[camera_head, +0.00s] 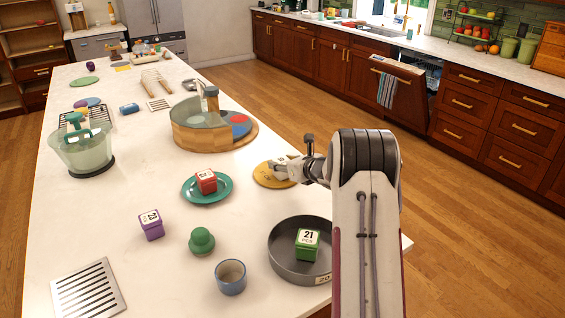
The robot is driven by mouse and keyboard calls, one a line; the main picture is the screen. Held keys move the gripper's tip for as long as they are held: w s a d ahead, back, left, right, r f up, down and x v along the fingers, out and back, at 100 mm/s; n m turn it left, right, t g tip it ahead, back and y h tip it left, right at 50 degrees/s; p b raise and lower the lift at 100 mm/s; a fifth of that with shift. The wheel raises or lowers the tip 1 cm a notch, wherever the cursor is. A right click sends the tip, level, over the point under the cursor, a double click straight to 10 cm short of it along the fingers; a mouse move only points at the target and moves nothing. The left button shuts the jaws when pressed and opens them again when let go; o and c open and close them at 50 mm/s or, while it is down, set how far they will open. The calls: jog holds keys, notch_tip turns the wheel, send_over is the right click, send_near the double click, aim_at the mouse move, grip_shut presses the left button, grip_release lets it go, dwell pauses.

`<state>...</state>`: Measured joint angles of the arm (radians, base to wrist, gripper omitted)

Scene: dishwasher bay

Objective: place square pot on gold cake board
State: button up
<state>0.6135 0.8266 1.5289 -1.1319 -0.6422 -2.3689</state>
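The gold cake board (261,180) is a round yellow-gold disc with dark lettering, lying flat on the white island. My gripper (284,170) is over its right part, at or just above its surface. A pale, blocky shape shows at the gripper's tip. I cannot tell whether it is the fingers or a held pot, or whether the fingers are open. Small square lidded containers stand nearby: a red one (206,182) on a teal plate (189,196), a purple one (151,225) on the counter, and a green one (307,244) in a round grey pan (281,265). No other square pot is clear.
A green knobbed piece (201,240) and a blue-grey cup (230,277) stand left of the pan. A large wooden-sided round vessel (200,133) is behind the board. A glass bowl (83,150) and metal grate (88,291) are at left. Bare counter lies between them.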

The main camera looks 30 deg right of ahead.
jog(key=shift+o, duration=1.3)
jog(key=shift+s+r, duration=0.1)
jog(key=shift+r, duration=0.1)
jog(key=shift+s+r, duration=0.1)
jog(key=shift+s, duration=0.1)
jog(key=v, duration=1.1)
jog(key=shift+s, duration=0.2)
jog(key=shift+r, duration=0.1)
